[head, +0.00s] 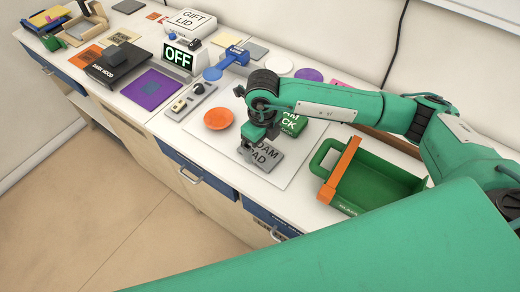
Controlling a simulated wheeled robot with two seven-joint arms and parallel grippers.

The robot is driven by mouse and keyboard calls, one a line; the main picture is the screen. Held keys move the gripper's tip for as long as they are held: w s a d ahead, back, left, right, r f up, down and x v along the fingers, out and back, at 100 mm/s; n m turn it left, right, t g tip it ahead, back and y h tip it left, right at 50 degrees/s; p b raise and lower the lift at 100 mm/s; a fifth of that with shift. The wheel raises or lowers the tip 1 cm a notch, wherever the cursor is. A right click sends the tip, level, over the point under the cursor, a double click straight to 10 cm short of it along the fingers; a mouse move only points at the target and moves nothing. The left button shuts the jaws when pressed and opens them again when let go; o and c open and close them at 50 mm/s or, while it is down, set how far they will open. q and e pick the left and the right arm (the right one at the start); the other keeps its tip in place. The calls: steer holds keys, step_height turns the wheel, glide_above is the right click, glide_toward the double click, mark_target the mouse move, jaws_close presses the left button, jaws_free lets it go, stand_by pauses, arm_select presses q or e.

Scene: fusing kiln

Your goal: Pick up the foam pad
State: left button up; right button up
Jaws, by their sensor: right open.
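The foam pad (265,155) is a grey block with dark lettering, lying on a pale board (288,176) on the white counter. My right gripper (247,150) is at the pad's left edge, pointing down. Its jaws are open, and I cannot tell whether they touch the pad. Part of the pad's lettering and its left edge are hidden by the gripper. My left gripper is not in view.
A green block (293,124) lies just behind the pad. An orange disc (218,119) is to the left. A grey switch strip (187,108) lies further left.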

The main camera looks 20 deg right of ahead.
mark_target(260, 153)
step_height(260, 153, down, 2)
steer(key=shift+a+f, duration=0.15)
steer(key=shift+f, duration=0.3)
steer(key=c, duration=1)
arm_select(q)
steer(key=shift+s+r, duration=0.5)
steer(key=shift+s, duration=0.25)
arm_select(e)
steer(key=shift+c, duration=0.2)
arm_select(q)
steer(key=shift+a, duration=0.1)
